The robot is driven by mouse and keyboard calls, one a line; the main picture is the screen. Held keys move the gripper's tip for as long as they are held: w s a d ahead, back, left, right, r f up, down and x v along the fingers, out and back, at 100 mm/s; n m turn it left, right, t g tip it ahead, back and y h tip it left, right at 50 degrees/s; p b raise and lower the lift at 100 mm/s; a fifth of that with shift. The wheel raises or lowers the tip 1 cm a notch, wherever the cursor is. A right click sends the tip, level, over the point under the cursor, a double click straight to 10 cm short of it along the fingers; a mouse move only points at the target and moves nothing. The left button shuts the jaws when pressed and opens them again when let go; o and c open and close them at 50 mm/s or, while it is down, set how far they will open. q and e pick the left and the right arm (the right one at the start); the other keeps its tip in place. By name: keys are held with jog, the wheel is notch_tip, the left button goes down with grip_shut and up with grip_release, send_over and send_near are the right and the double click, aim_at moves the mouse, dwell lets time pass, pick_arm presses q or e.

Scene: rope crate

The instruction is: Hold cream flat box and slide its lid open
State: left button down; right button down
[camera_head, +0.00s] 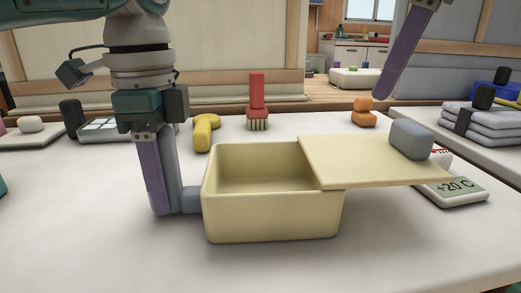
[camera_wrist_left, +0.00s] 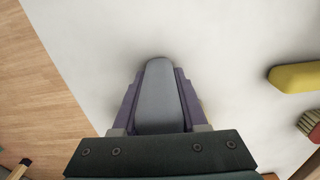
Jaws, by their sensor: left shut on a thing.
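The cream flat box (camera_head: 272,217) stands on the white table, its left part uncovered and empty inside. Its flat cream lid (camera_head: 350,160) is slid far to the right and juts out past the box's right wall. A grey knob (camera_head: 410,140) sits on the lid's right part. My left gripper (camera_head: 172,205) is shut on the grey side handle (camera_head: 191,200) at the box's left wall; the handle also shows between the purple fingers in the left wrist view (camera_wrist_left: 160,95). One purple finger of my right gripper (camera_head: 405,50) shows above the lid, apart from the knob; the rest is out of frame.
A display block reading +20 C (camera_head: 462,192) lies right of the box, partly under the lid. Behind stand a yellow piece (camera_head: 203,135), a red brush (camera_head: 257,100) and an orange piece (camera_head: 364,112). Grey folded cloths (camera_head: 485,125) lie at right. The front table is clear.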

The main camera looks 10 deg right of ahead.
pick_arm(q)
jog(key=shift+c, duration=1.8)
grip_release()
jog(key=shift+s, duration=0.1)
jog(key=shift+r, duration=0.1)
notch_tip(320, 180, up, 12)
jog(key=shift+f, duration=0.1)
